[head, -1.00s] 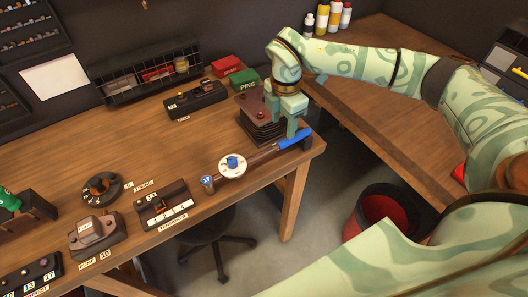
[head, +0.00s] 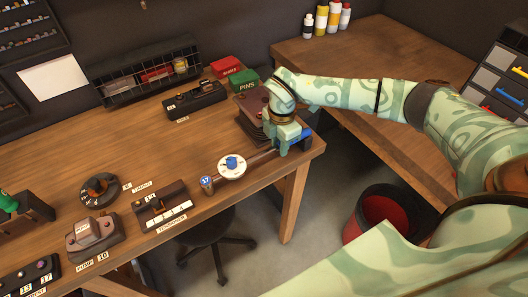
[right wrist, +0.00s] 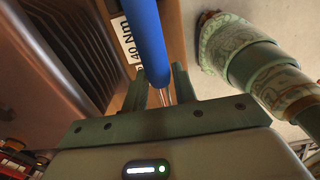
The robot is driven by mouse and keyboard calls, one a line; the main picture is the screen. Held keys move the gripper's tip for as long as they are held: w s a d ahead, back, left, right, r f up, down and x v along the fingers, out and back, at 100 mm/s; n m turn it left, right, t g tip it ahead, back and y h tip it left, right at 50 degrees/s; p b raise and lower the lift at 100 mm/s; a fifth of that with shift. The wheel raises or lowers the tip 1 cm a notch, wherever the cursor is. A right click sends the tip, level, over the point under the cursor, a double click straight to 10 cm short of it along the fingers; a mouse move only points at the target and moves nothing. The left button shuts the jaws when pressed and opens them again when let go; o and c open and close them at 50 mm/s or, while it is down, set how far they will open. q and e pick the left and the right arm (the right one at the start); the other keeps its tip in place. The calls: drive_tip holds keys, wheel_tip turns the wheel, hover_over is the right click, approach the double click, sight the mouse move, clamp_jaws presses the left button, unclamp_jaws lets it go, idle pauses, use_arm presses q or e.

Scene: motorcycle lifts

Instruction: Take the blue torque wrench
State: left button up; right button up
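The blue torque wrench lies near the right front edge of the wooden bench, its blue handle (head: 305,143) to the right, partly hidden by my gripper. Its shaft runs left to a round white dial (head: 232,166) with a blue centre. My right gripper (head: 288,150) is down at the handle. In the right wrist view the blue handle (right wrist: 150,40) runs between the two fingers of the gripper (right wrist: 159,80), one on each side. I cannot tell whether they touch or grip it. My left gripper is not in view.
A brown stacked block (head: 250,104) stands just behind the wrench. A tensioner block (head: 163,206) and a small post marked 17 (head: 207,185) stand to the left. A red-lined bin (head: 380,218) is on the floor at right. Red and green boxes (head: 243,80) sit farther back.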

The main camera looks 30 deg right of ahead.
clamp_jaws()
drive_tip(key=shift+r, duration=0.15)
